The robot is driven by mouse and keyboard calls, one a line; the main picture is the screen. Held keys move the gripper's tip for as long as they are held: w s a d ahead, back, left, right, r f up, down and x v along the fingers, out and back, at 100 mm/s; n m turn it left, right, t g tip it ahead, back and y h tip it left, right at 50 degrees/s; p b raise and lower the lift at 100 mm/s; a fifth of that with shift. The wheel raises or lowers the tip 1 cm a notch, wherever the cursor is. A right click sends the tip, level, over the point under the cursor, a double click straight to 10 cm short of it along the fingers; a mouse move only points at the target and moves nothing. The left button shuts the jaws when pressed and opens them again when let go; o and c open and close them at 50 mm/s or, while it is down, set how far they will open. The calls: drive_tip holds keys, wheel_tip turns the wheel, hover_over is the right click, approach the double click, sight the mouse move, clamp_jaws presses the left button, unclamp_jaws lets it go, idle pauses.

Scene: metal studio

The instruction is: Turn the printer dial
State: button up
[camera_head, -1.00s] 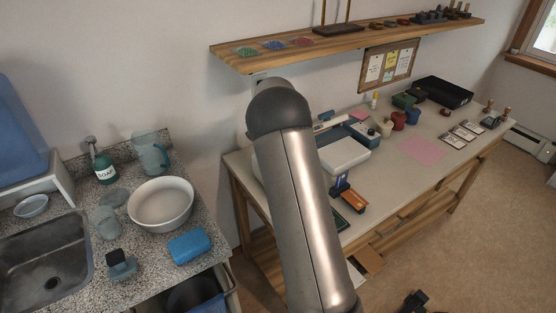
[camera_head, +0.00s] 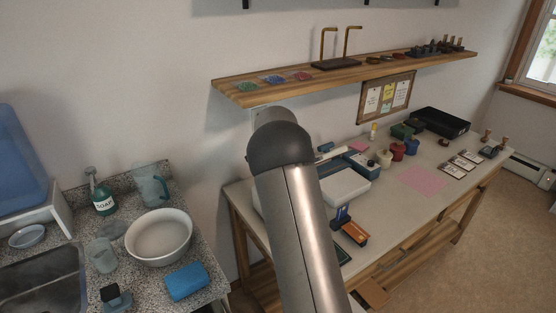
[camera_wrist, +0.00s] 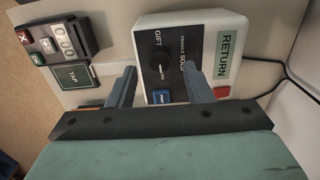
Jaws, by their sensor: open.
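In the wrist view, the white printer (camera_wrist: 203,22) has a dark face with a round black dial (camera_wrist: 159,63). Labels such as GIFT and RETURN surround the dial. A blue button (camera_wrist: 161,97) and a red button (camera_wrist: 221,92) sit near the dial. My gripper (camera_wrist: 160,71) is open. Its two fingers point at the printer face, one to each side of the dial, with nothing held between them. I cannot tell whether the fingers touch the printer. In the head view, my arm hides the gripper and the dial.
A card terminal (camera_wrist: 75,75) marked TAP lies left of the printer, and a black cable (camera_wrist: 283,72) runs to its right. In the head view, a white scale-like box (camera_head: 345,186) and an orange-and-blue item (camera_head: 352,232) stand on the worktable. A shelf (camera_head: 345,72) hangs above.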

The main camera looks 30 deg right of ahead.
wheel_tip(320, 180, up, 15)
drive_tip(key=shift+f, duration=0.2)
idle(0.4)
